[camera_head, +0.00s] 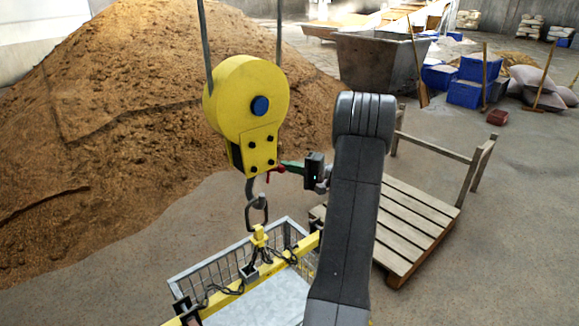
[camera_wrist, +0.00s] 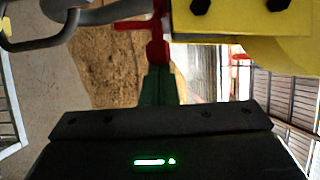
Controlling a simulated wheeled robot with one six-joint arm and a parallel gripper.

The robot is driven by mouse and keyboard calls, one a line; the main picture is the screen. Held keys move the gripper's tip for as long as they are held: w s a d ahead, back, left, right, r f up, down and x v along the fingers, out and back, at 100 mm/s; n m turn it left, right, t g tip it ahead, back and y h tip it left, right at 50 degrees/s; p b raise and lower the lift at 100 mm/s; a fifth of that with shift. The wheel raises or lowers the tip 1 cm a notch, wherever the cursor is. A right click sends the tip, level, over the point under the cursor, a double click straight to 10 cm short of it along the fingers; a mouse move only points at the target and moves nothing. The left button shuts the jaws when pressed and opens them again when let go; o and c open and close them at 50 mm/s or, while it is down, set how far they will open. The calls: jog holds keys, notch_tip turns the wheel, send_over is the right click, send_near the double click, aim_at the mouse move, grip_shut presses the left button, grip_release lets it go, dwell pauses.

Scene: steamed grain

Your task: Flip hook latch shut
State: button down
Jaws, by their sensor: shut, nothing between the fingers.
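The yellow hook block (camera_head: 246,92) hangs on two cables, left of my arm. Its grey hook (camera_head: 250,190) holds a metal link (camera_head: 256,214). The latch's seating at the hook tip is unclear.
A wire cage (camera_head: 188,284) with a yellow beam (camera_head: 290,256) and chains hangs below the hook. A wooden pallet cart (camera_head: 418,215) stands behind my arm. A large grain heap (camera_head: 110,130) fills the left. Open floor lies at the right.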

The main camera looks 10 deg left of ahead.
jog(key=shift+s+d+t, duration=0.1)
jog(key=shift+s+t, duration=0.2)
